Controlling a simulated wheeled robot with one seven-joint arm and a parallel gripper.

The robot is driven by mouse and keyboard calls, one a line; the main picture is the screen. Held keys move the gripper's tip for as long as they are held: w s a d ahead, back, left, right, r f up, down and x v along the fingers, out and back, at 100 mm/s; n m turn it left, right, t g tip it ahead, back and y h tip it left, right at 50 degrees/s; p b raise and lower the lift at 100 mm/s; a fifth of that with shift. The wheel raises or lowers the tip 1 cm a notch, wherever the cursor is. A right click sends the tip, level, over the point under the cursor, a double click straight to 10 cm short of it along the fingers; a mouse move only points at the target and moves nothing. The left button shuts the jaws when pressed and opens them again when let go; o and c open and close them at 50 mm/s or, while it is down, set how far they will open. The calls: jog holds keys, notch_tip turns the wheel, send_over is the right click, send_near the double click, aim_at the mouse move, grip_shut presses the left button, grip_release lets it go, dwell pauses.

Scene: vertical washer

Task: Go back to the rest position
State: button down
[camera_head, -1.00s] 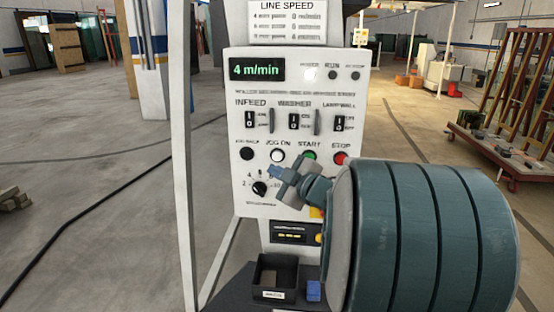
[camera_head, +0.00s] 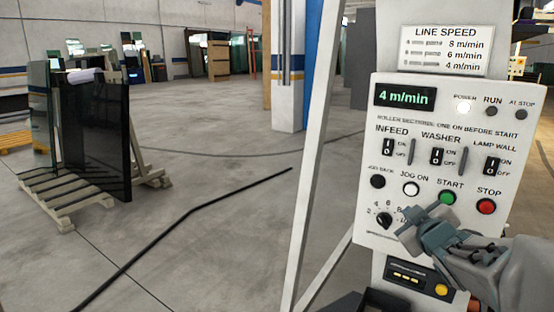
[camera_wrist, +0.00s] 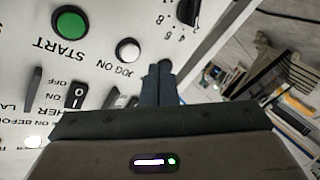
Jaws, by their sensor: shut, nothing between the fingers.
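My gripper (camera_head: 408,226) is in front of the lower part of a white control panel (camera_head: 365,205), just right of the speed knob (camera_head: 384,221) and below the green START button (camera_head: 447,197). Its fingers are together and empty. In the wrist view my gripper (camera_wrist: 158,72) points at the panel, near the white JOG ON button (camera_wrist: 128,50), with the green START button (camera_wrist: 69,23) at upper left. I cannot tell whether the fingertips touch the panel. The display (camera_head: 404,96) reads 4 m/min and the POWER lamp (camera_head: 463,104) is lit.
A rack with dark glass panes (camera_head: 95,145) stands on the left. A black cable (camera_head: 190,215) lies across the floor. A white post (camera_head: 312,150) stands left of the panel. Open floor lies between the rack and the post.

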jog(key=s+a+f+m+g, duration=0.2)
jog(key=s+a+f+g, duration=0.2)
jog(key=s, duration=0.3)
jog(key=s+a+f+m+g+y, duration=0.1)
jog(key=s+a+f+m+g, duration=0.1)
jog(key=s+a+f+g, duration=0.2)
jog(key=s+a+f+m+g, duration=0.3)
jog(key=s+a, duration=0.4)
jog(key=s, duration=0.4)
notch_tip(320, 180, down, 2)
jog(key=shift+s+a+g+y, duration=0.3)
jog(key=shift+a+g, duration=0.05)
jog(key=shift+g, duration=0.25)
